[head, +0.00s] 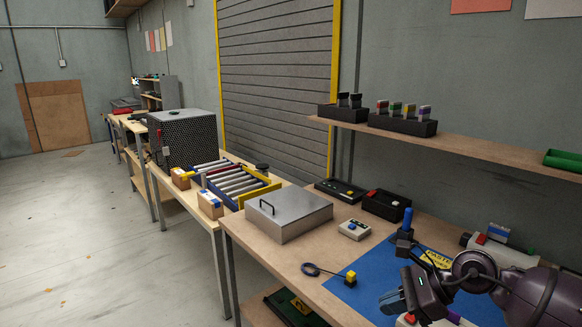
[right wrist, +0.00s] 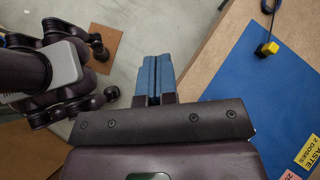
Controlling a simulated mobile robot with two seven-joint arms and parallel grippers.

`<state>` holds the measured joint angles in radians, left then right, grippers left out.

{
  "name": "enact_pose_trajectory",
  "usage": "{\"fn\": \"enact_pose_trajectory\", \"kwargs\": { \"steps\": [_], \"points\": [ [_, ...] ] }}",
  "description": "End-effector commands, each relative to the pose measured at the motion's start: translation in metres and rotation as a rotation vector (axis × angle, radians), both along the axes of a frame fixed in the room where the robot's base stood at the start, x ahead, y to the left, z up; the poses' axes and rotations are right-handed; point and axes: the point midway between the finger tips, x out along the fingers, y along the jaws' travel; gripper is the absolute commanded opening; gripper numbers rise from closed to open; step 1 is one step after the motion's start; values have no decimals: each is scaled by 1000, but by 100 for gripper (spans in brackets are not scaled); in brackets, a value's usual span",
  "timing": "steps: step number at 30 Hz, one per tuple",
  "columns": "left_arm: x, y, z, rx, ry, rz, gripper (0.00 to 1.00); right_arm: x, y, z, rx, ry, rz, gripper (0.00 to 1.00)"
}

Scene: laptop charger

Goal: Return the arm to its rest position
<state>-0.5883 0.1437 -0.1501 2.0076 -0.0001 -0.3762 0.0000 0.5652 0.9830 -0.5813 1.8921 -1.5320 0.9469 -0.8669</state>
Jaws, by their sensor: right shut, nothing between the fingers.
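My right gripper (head: 390,302) is low at the right of the head view, by the front edge of the blue mat (head: 352,288). In the right wrist view its blue fingers (right wrist: 155,80) are pressed together with nothing between them. They point over the floor, left of the bench edge and apart from everything on the bench. My right arm (head: 535,298) fills the lower right corner of the head view and hides part of the mat. My left gripper does not show.
A yellow plug (head: 350,278) with a dark cable lies at the mat's left edge. A metal case (head: 289,215) and a small white box with a blue button (head: 354,230) stand behind. A blue-handled tool (head: 406,222) stands upright. A shelf (head: 470,147) runs above.

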Motion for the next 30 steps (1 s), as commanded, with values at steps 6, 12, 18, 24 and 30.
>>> {"fn": "enact_pose_trajectory", "kwargs": {
  "steps": [6,12,18,24,30],
  "points": [
    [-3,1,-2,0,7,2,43,4,44,46,622,338,-309,0],
    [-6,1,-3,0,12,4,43,15,36,59,1181,785,-616,0],
    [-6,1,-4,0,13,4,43,17,-5,15,1700,1297,-960,0],
    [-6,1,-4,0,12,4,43,-17,-45,-71,2116,1748,-1304,0],
    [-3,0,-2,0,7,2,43,-81,-65,-152,-1882,-1597,1239,0]
  ]
}}
